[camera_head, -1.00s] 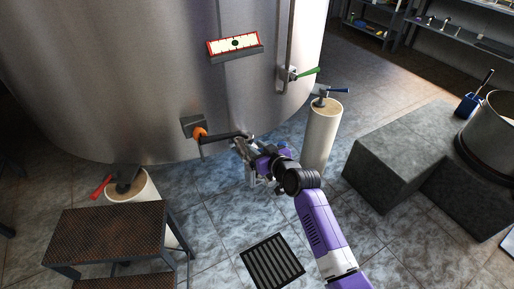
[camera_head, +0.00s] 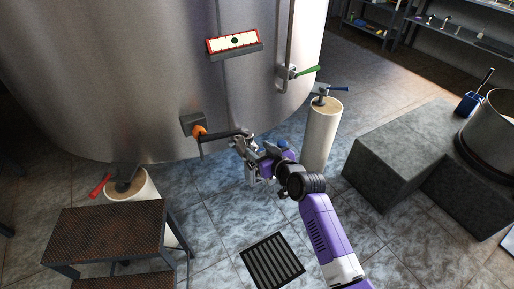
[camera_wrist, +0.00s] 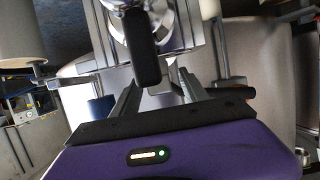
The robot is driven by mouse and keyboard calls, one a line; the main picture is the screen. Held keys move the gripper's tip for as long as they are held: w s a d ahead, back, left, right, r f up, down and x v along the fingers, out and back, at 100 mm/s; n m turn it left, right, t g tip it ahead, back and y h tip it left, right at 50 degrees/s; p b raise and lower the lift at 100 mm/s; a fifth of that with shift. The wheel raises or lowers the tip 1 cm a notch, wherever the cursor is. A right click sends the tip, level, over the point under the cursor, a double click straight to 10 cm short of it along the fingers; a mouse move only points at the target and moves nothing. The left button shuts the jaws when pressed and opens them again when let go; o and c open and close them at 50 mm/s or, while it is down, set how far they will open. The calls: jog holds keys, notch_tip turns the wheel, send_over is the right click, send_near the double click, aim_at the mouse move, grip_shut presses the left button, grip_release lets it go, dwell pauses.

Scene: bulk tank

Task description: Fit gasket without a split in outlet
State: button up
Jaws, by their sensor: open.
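My gripper (camera_head: 243,146) is open beside the low front of the steel tank (camera_head: 110,70), at the right end of a dark bar. That bar (camera_head: 226,135) runs right from an orange collar (camera_head: 199,132) on a square block on the tank wall. In the wrist view my two fingers (camera_wrist: 158,92) stand apart, with a dark rounded piece (camera_wrist: 142,48) and a shiny metal fitting (camera_wrist: 168,22) ahead of them. I cannot tell whether the dark piece lies between the fingers or beyond them. I cannot make out a gasket, split or whole, with certainty.
A red-edged white panel (camera_head: 234,41) sits on a ledge on the tank. A pale post (camera_head: 321,135) stands right of my gripper, near grey blocks (camera_head: 400,150). A brown step stand (camera_head: 110,235) is at lower left. A floor grate (camera_head: 272,262) lies below.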

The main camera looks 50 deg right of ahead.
jog(key=v, duration=0.5)
jog(key=shift+s+a+r, duration=0.1)
jog(key=shift+s+r, duration=0.05)
jog(key=shift+s, duration=0.2)
